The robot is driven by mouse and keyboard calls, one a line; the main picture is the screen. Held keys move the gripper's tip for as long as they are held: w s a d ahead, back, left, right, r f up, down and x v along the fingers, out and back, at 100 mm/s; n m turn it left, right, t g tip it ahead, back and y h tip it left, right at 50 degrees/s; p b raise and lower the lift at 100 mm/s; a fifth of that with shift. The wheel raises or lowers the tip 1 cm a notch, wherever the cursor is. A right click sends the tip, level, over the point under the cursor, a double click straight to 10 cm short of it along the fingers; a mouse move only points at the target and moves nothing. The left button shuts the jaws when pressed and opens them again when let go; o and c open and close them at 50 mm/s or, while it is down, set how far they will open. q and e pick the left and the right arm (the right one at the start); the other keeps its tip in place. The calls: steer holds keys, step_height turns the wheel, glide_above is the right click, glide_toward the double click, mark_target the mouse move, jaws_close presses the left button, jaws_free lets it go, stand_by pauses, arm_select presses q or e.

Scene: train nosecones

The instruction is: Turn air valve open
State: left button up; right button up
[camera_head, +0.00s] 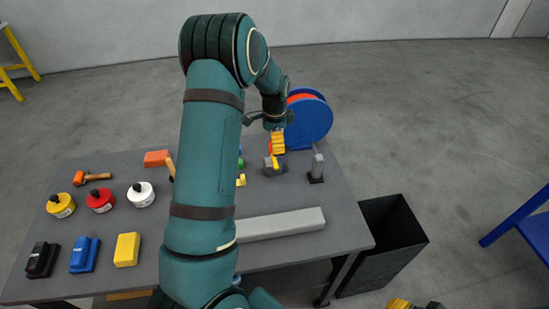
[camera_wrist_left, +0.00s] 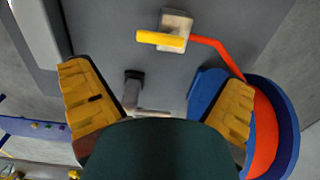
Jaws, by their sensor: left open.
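The air valve (camera_head: 268,170) is a small grey block with a yellow lever on the table, left of the grey post. In the left wrist view the yellow lever (camera_wrist_left: 160,41) points left from the grey block (camera_wrist_left: 176,24), and an orange hose runs from the block to the reel. My left gripper (camera_head: 278,142) is above the table, just beyond the valve in the head view. In the wrist view its yellow fingers (camera_wrist_left: 157,78) are spread apart with nothing between them. Part of my right gripper (camera_head: 408,304) shows at the bottom edge; its jaws cannot be made out.
A blue hose reel (camera_head: 312,122) stands at the table's far right corner. A grey post (camera_head: 317,168) stands right of the valve. A long grey bar (camera_head: 282,224) lies in front. Several pots, blocks and a hammer (camera_head: 90,178) are at left. A black bin (camera_head: 385,250) stands right.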

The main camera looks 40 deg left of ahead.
mark_target(274, 160)
arm_select(q)
step_height(274, 160, down, 9)
steer(key=shift+r, duration=0.2)
steer(key=c, duration=1.2)
